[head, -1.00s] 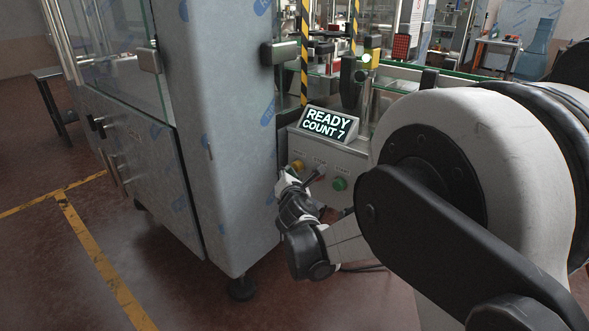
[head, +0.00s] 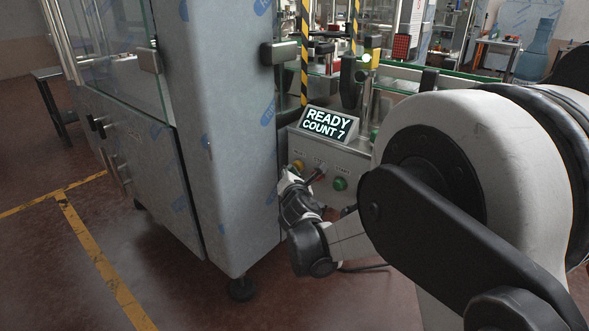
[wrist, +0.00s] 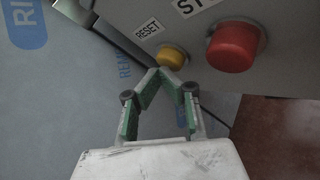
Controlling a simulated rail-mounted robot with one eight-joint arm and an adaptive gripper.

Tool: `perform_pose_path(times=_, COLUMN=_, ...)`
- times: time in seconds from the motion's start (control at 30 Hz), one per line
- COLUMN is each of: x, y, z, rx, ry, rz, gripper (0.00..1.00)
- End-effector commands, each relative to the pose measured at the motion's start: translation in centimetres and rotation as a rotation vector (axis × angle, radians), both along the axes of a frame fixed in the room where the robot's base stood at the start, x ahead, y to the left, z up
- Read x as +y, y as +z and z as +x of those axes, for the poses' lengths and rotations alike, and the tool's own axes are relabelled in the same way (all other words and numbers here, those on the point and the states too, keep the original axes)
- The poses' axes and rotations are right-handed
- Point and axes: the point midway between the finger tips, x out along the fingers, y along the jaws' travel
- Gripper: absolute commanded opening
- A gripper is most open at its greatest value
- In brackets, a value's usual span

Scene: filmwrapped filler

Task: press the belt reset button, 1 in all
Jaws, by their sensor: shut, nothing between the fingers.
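The yellow button (wrist: 173,57) sits on the grey control panel (wrist: 130,12), beside a label reading RESET (wrist: 147,29). It also shows in the head view (head: 298,165), at the left of the button row. My gripper (wrist: 160,72) is shut and empty, with its green-padded fingers meeting in a point. In the wrist view the fingertips are right at the lower edge of the yellow button; I cannot tell whether they touch it. In the head view my gripper (head: 290,174) is just below the yellow button, partly hidden by my wrist.
A larger red button (wrist: 233,46) stands right of the yellow one. A green button (head: 340,184) is farther right on the panel. A display (head: 327,124) above reads READY, COUNT 7. A film-wrapped cabinet (head: 222,130) stands close at the left.

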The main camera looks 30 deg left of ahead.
Motion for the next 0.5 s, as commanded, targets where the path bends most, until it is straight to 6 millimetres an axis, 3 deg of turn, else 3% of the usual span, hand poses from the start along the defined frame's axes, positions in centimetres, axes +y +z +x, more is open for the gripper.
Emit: perform_pose_path(times=0.5, x=-0.08, y=0.0, z=0.59, rx=0.001, ry=-0.001, rz=0.0, gripper=0.0)
